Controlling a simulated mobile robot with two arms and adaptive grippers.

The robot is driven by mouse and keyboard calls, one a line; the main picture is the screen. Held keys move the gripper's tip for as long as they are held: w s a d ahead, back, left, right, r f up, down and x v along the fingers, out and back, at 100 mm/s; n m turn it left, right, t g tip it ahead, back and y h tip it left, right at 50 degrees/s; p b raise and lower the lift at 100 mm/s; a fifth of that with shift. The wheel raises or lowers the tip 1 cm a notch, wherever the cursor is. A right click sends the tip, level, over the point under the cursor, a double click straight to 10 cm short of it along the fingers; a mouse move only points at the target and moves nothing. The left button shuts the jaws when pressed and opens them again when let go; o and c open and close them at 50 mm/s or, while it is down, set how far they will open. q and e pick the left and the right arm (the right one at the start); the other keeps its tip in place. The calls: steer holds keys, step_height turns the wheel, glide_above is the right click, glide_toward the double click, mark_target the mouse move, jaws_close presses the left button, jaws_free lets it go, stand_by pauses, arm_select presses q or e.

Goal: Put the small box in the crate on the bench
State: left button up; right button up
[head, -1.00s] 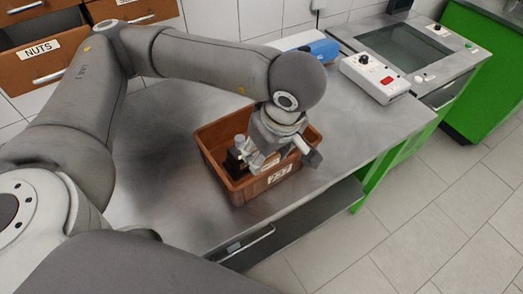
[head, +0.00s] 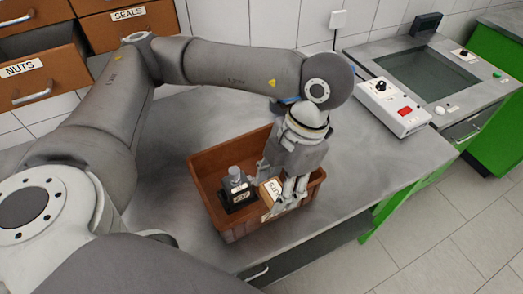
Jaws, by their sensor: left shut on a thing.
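The brown crate (head: 207,199) stands on the grey metal bench (head: 165,200). My left gripper (head: 283,198) points down over the right part of the crate. It is shut on the small box (head: 267,193), a tan carton with a white printed label. The box is at the crate's opening, beside its front wall; whether it touches the crate floor cannot be told. The gripper's fingers hide part of the box. My right gripper is not in view.
A dark block with a grey cylindrical top (head: 236,190) sits inside the crate, left of the box. A white control box (head: 393,106) with a black knob stands at the right. Drawers (head: 40,68) are at the upper left. The bench around the crate is mostly clear.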

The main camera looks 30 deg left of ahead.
arm_select(q)
steer(key=shift+w+a, duration=0.15)
steer(key=shift+w, duration=0.2)
steer(key=w+a+f+p, duration=0.3)
steer(key=w, duration=0.3)
steer(key=p, duration=0.1)
glide_above(281, 176)
steer(key=s, duration=0.1)
steer(key=f, duration=0.5)
steer(key=shift+d+f, duration=0.1)
steer(key=shift+d, duration=0.2)
steer(key=shift+w+a+f+p, duration=0.15)
steer(key=shift+w+f, duration=0.1)
steer(key=shift+f, duration=0.15)
steer(key=shift+w+a+f+p, duration=0.1)
steer(key=shift+w+f+p, duration=0.1)
steer(key=shift+f, duration=0.15)
step_height(281, 176, down, 3)
steer(key=shift+r+p, duration=0.1)
steer(key=shift+p, duration=0.75)
steer(key=shift+f, duration=0.2)
steer(key=shift+f, duration=0.1)
steer(key=o, duration=0.6)
steer(key=shift+f+b, duration=0.1)
steer(key=shift+b, duration=0.2)
steer(key=shift+c, duration=0.2)
steer(key=o, duration=0.4)
